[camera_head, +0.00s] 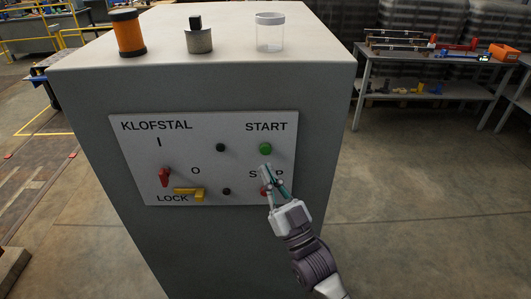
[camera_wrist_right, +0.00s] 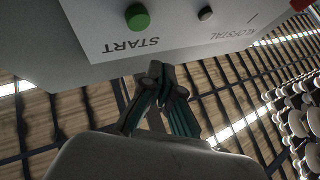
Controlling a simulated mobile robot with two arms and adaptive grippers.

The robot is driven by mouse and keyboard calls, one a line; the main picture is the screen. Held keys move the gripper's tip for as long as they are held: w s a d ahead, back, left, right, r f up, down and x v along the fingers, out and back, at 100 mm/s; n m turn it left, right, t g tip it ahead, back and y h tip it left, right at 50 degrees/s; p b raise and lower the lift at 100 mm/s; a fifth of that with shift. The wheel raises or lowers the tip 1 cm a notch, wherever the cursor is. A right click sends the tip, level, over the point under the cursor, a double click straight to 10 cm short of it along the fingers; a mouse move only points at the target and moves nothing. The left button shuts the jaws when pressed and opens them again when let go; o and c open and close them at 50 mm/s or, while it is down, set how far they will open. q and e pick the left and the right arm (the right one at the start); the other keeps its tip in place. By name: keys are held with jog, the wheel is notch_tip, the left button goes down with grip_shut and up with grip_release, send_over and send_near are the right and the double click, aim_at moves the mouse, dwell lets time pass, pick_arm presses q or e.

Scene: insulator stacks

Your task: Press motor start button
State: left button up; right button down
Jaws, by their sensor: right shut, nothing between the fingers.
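The green start button (camera_head: 265,149) is on the right of the light control panel (camera_head: 230,135), under the word START. It also shows in the right wrist view (camera_wrist_right: 138,16), where the panel appears upside down. My right gripper (camera_head: 267,170) is shut and empty. Its fingertips show just below the green button in the head view, over the STOP label. In the right wrist view the closed fingertips (camera_wrist_right: 156,72) are apart from the button in the picture. The red stop button (camera_head: 264,190) is partly hidden behind my fingers. My left gripper is not in view.
The panel also has a red switch (camera_head: 165,177), a yellow lock handle (camera_head: 189,192) and black knobs (camera_head: 220,147). An orange-black cylinder (camera_head: 128,33), a grey metal piece (camera_head: 199,38) and a clear jar (camera_head: 270,33) stand on the cabinet top. A workbench (camera_head: 410,57) stands at right.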

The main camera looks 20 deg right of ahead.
jog(key=shift+w+d+b, duration=0.15)
jog(key=shift+w+d, duration=0.15)
jog(key=shift+w, duration=0.65)
jog(key=shift+w+d+b, duration=0.15)
jog(key=shift+w+d, duration=0.1)
jog(key=shift+w, duration=0.65)
jog(key=shift+w+d, duration=0.1)
jog(key=shift+w, duration=0.3)
jog(key=shift+w+d, duration=0.15)
jog(key=shift+w, duration=0.3)
dwell(0.7)
jog(key=shift+s, duration=0.15)
jog(key=shift+s+a, duration=0.25)
jog(key=shift+s, duration=0.5)
jog(key=shift+s+a+p, duration=0.25)
jog(key=shift+s+p, duration=0.05)
jog(key=shift+s, duration=0.5)
jog(key=shift+s+a+p, duration=0.2)
jog(key=shift+s+p, duration=0.05)
jog(key=shift+s, duration=0.55)
jog(key=shift+s+a+p, duration=0.25)
jog(key=shift+s+p, duration=0.05)
jog(key=shift+s, duration=0.5)
